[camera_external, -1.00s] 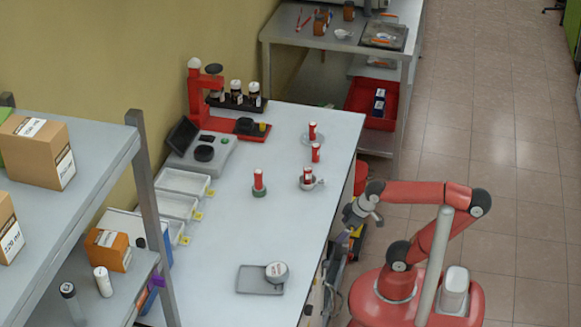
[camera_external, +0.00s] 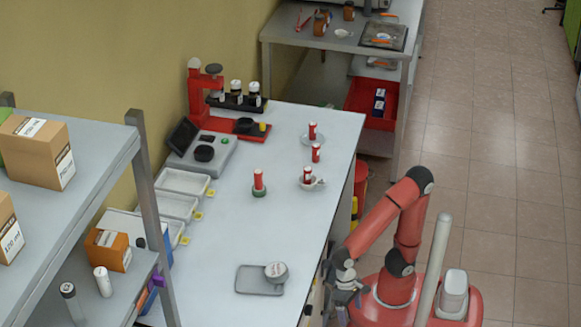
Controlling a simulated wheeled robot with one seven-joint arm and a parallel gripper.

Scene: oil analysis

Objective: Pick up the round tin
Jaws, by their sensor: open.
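The round tin (camera_external: 276,270) is a small grey-white tin with a label on top. It rests on the right part of a flat grey tray (camera_external: 250,285) near the front right edge of the long white table. My gripper (camera_external: 345,300) hangs off the table's right edge, to the right of the tin and a little lower in the picture, apart from it. It is open and holds nothing that I can see. Its fingers are small and partly hidden here.
White bins (camera_external: 178,205) line the left side, with a scale (camera_external: 203,155) and red stand (camera_external: 195,95) behind. A shelf with boxes (camera_external: 38,153) stands at left. Table around the tray is clear.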

